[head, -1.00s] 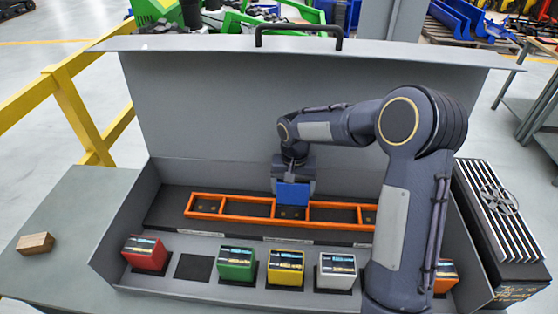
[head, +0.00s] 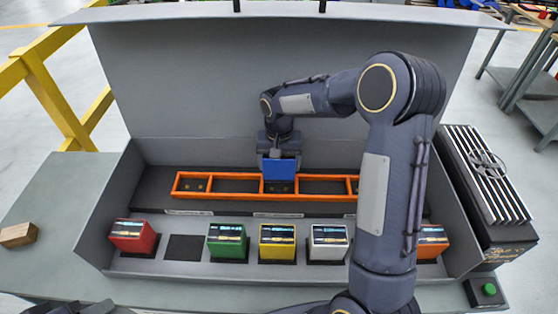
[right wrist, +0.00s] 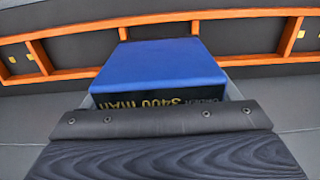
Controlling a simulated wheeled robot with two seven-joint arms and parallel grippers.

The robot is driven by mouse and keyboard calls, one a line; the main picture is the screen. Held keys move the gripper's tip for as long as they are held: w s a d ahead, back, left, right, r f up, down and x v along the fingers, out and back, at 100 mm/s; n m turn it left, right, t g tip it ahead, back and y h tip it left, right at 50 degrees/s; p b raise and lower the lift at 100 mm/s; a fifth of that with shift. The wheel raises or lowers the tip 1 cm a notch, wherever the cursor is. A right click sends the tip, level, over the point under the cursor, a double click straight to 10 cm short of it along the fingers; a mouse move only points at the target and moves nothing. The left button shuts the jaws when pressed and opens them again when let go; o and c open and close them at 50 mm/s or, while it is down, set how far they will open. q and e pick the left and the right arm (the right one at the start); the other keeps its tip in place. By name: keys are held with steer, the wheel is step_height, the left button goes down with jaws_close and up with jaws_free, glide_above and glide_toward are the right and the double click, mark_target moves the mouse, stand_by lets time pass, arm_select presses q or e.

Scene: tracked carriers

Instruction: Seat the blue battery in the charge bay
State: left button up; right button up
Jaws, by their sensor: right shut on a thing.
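The blue battery (head: 279,169) is held by my right gripper (head: 278,153) over the middle of the orange frame (head: 215,194), the charge bay. In the right wrist view, the blue battery (right wrist: 165,68) sticks out past the dark jaw, its printed label facing this camera. Part of the orange frame (right wrist: 75,74) runs behind it. The battery's lower end appears near the frame's level; whether it touches anything cannot be told. Gold contacts show on the floor below it. My left gripper does not show.
In the case's front row stand a red battery (head: 133,236), a green one (head: 228,242), a yellow one (head: 277,243), a white one (head: 329,243) and an orange one (head: 432,240). One dark pad (head: 184,247) is bare. A wooden block (head: 18,235) lies left.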

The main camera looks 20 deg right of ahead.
mark_target(279, 172)
steer(key=shift+f+b, duration=1.15)
steer(key=shift+f, duration=0.55)
stand_by(0.6)
steer(key=shift+f+b, duration=0.5)
steer(key=shift+b, duration=0.05)
